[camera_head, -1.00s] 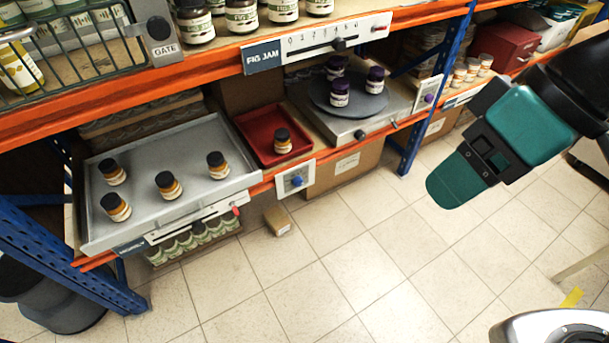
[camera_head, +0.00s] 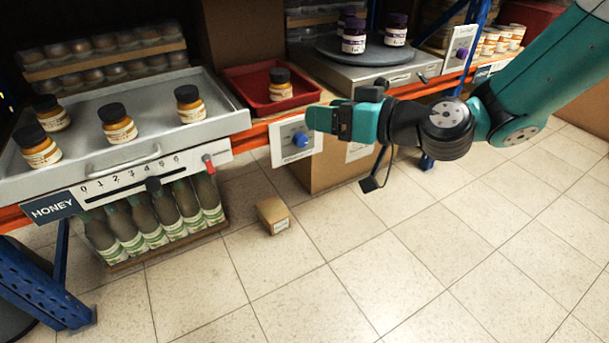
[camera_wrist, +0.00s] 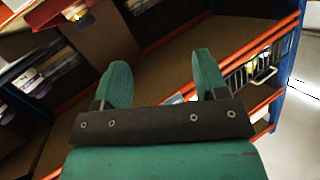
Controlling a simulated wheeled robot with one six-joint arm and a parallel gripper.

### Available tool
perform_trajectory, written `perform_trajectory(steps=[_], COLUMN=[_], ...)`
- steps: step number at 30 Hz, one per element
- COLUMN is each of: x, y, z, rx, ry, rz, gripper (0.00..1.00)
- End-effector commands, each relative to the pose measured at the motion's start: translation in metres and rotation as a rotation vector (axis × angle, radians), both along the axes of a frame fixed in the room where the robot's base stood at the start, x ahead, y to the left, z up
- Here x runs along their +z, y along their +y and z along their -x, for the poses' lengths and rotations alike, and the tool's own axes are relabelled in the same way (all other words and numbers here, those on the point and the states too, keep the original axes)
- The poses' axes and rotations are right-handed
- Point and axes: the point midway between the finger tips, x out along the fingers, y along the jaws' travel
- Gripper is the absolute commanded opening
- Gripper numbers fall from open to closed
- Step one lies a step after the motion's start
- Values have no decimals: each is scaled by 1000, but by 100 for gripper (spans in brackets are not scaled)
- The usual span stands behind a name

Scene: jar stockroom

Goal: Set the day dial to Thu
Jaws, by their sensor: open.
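A white dial plate (camera_head: 282,156) with a blue knob (camera_head: 300,139) is fixed on the orange shelf edge below the red tray. A second white plate with a purple knob (camera_head: 461,53) stands further right. The lettering on both is too small to read, so I cannot tell which day is set. My gripper (camera_head: 318,118) is just right of and above the blue knob in the head view, partly in front of the plate's upper right. In the wrist view my gripper (camera_wrist: 163,75) has its two green fingers apart, with nothing held between them.
A grey honey tray (camera_head: 75,105) with several jars sits left, above a slider scale (camera_head: 130,182). A red tray (camera_head: 240,82) holds one jar. A grey turntable (camera_head: 355,52) bears purple-lidded jars. A small box (camera_head: 273,215) lies on the open floor.

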Motion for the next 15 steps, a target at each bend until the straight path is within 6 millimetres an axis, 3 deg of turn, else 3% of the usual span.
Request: perform_trajectory(steps=[1, 6, 10, 15], x=[-53, -137, -187, -220], y=[-2, -16, -29, -41], z=[-12, -48, -68, -80], rx=[-41, -204, -315, -404], ry=[-14, -79, -109, -125], rz=[-26, -99, -124, -135], gripper=[66, 66, 66, 66])
